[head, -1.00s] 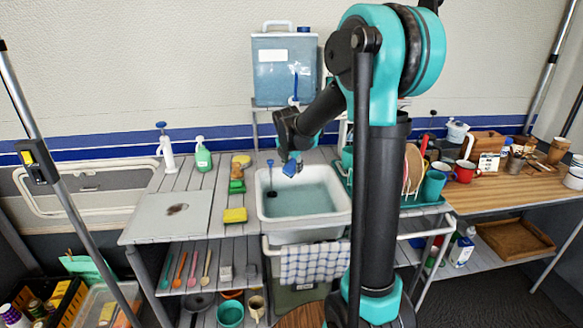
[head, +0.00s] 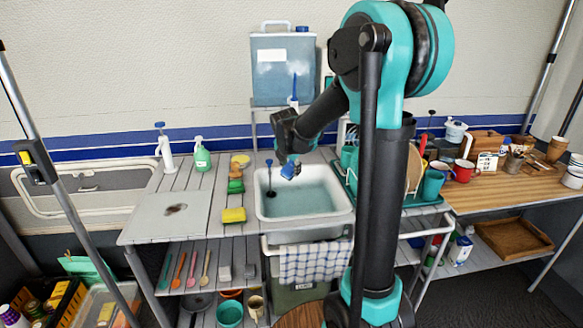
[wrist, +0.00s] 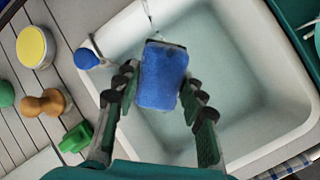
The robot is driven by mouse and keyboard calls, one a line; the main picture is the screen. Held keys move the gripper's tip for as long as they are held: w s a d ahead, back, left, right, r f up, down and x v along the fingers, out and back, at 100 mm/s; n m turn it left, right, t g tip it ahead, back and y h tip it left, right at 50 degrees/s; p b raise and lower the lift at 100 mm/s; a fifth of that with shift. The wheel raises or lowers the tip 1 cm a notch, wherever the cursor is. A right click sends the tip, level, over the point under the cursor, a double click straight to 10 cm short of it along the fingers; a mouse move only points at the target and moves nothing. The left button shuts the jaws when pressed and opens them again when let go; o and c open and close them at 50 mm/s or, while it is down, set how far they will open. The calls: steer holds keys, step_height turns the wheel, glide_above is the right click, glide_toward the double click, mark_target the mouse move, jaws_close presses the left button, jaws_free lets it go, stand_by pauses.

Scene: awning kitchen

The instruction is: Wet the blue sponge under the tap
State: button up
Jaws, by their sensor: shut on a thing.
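The blue sponge (head: 289,170) is in my gripper (head: 290,160), above the basin of the white sink (head: 262,210). In the wrist view the sponge (wrist: 162,78) sits between the two fingers of my gripper (wrist: 160,95), which is shut on it. The sponge is clear of the water in the basin. The tap (head: 294,90), with a blue lever, is on the front of the blue water container (head: 270,75), above and behind the sink. A thin pale streak shows just beyond the sponge in the wrist view; I cannot tell for sure that it is running water.
A blue-topped plunger-like tool (head: 270,180) stands at the basin's left side. A teal dish rack (head: 425,205) stands right. A checked towel (head: 300,262) hangs in front.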

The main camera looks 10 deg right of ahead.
mark_target(288, 175)
steer(key=shift+s+a, duration=0.25)
steer(key=shift+s, duration=0.7)
steer(key=shift+s+a, duration=0.25)
steer(key=shift+s, duration=0.7)
steer(key=shift+s+a, duration=0.25)
steer(key=shift+s, duration=0.7)
steer(key=s+a+r, duration=0.1)
steer(key=s+r, duration=0.3)
steer(key=shift+s+a, duration=0.2)
steer(key=shift+s, duration=0.2)
